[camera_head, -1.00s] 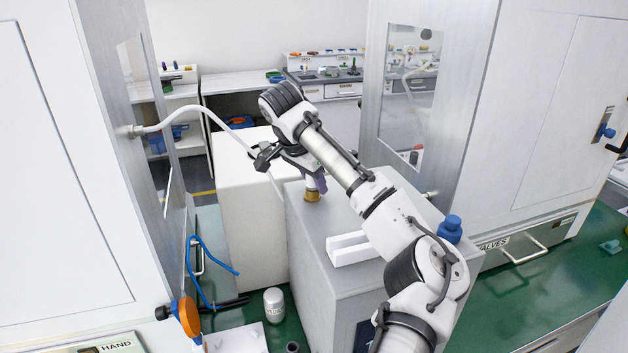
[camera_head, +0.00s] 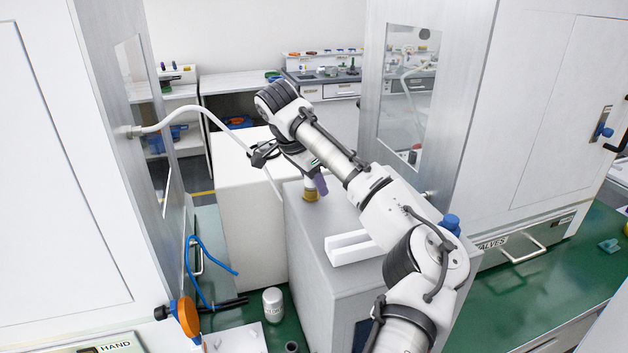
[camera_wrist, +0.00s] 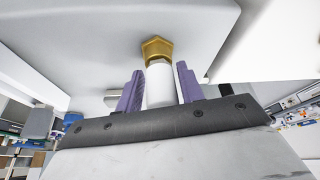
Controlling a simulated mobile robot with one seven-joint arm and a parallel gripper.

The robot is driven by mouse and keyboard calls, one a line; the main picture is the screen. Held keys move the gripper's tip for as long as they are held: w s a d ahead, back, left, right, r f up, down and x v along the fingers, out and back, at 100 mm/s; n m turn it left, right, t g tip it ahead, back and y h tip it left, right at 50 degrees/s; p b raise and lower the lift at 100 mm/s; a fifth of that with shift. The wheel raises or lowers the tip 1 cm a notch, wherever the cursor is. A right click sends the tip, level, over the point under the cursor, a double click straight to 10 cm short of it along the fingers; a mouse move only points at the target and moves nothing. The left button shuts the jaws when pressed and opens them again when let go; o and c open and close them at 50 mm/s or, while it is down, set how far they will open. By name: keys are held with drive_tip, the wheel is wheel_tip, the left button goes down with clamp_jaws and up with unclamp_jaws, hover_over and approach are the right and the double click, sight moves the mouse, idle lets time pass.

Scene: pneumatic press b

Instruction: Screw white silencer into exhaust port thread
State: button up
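The white silencer (camera_wrist: 160,84) is a short white cylinder in the middle of the wrist view. Its far end meets the brass hexagonal exhaust port (camera_wrist: 157,47). The thread itself is hidden, so I cannot tell how deep the silencer sits. In the head view the brass port (camera_head: 311,194) is on top of the light grey block, with the silencer (camera_head: 310,183) above it. My gripper (camera_wrist: 160,88) has its two purple fingers close against opposite sides of the silencer and appears shut on it. In the head view my gripper (camera_head: 316,183) is just above the port.
A white slotted bracket (camera_head: 352,248) and a blue knob (camera_head: 451,223) are on the grey block (camera_head: 312,270). A white cylinder (camera_head: 273,301) stands on the green floor. Tall cabinets flank both sides.

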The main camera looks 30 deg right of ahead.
drive_tip(key=shift+w+n+t, duration=0.1)
drive_tip(key=shift+n+t, duration=0.2)
drive_tip(key=shift+n, duration=0.6)
drive_tip(key=shift+n+t, duration=0.4)
drive_tip(key=shift+n, duration=0.4)
drive_tip(key=shift+w+n+t, duration=0.1)
drive_tip(key=shift+n+t, duration=0.2)
drive_tip(key=shift+n, duration=0.6)
drive_tip(key=shift+a, duration=0.1)
drive_tip(key=shift+n+y, duration=0.4)
drive_tip(key=shift+n, duration=0.3)
drive_tip(key=shift+t, duration=0.3)
drive_tip(key=shift+n, duration=0.3)
